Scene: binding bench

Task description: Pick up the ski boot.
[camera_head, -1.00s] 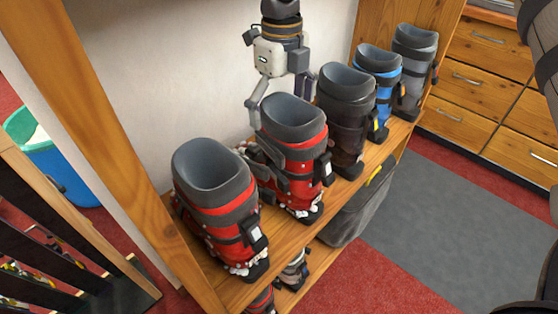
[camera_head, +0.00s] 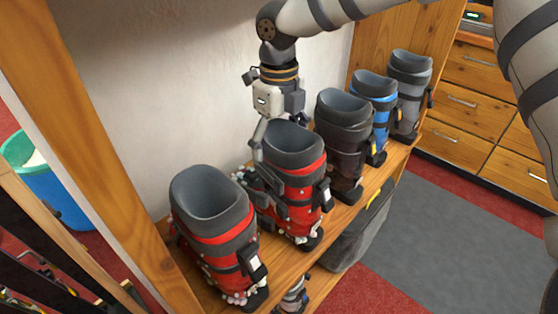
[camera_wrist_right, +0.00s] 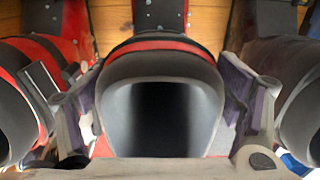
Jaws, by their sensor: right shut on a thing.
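The ski boot in my grip is the second from the front, red with a grey cuff (camera_head: 298,185). It stands upright on the wooden shelf (camera_head: 278,262). My right gripper (camera_head: 284,142) reaches down over it from above, its fingers on two sides of the cuff, shut on it. In the right wrist view the boot's dark opening (camera_wrist_right: 165,115) lies between the two fingers. Part of the far finger is hidden behind the boot in the head view.
Another red boot (camera_head: 218,235) stands close in front. A dark brown boot (camera_head: 342,140), a blue boot (camera_head: 380,118) and a grey boot (camera_head: 408,95) stand behind. A white wall (camera_head: 170,100) is along the left. A grey bag (camera_head: 355,240) is below the shelf.

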